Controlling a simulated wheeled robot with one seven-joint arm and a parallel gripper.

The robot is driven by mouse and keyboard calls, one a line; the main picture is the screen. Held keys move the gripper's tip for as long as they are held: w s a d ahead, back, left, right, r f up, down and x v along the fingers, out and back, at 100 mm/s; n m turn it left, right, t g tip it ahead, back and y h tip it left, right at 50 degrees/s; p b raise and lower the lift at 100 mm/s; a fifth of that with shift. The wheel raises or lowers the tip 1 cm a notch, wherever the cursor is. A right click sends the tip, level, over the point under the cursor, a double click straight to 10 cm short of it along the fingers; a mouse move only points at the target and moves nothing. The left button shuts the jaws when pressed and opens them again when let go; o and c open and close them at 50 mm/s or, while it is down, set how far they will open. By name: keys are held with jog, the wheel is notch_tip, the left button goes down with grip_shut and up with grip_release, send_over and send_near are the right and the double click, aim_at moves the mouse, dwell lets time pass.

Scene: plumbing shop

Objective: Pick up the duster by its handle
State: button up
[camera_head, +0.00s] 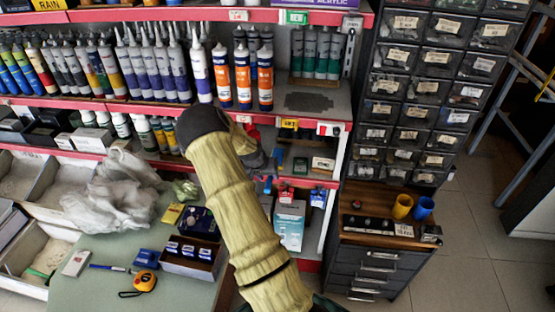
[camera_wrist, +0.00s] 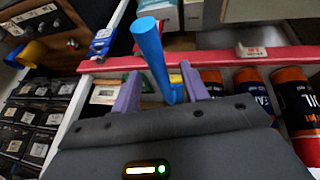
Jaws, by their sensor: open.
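A blue rod with a rounded end (camera_wrist: 152,45) is in the wrist view; it looks like the duster's handle. It stretches from the upper middle down between my fingers, with a blue hooked part at its lower end. The duster's head cannot be made out. My gripper (camera_wrist: 160,88) is open, with one purple finger on each side of the rod's lower part. I cannot tell whether either finger touches it. In the head view my arm hides most of the gripper and the duster, in front of the shelves.
A red shelf edge (camera_wrist: 225,58) runs close by the fingers. Orange-labelled tubes (camera_head: 243,80) stand on the shelf above. A drawer cabinet (camera_head: 375,262) with yellow (camera_head: 402,207) and blue cups (camera_head: 423,208) is to the right. A green table (camera_head: 110,292) with small goods is at the left.

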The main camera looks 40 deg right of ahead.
jog(key=shift+f, duration=0.1)
jog(key=shift+p+x, duration=1.05)
jog(key=shift+x, duration=1.45)
jog(key=shift+d, duration=0.1)
jog(key=shift+d, duration=0.1)
grip_shut()
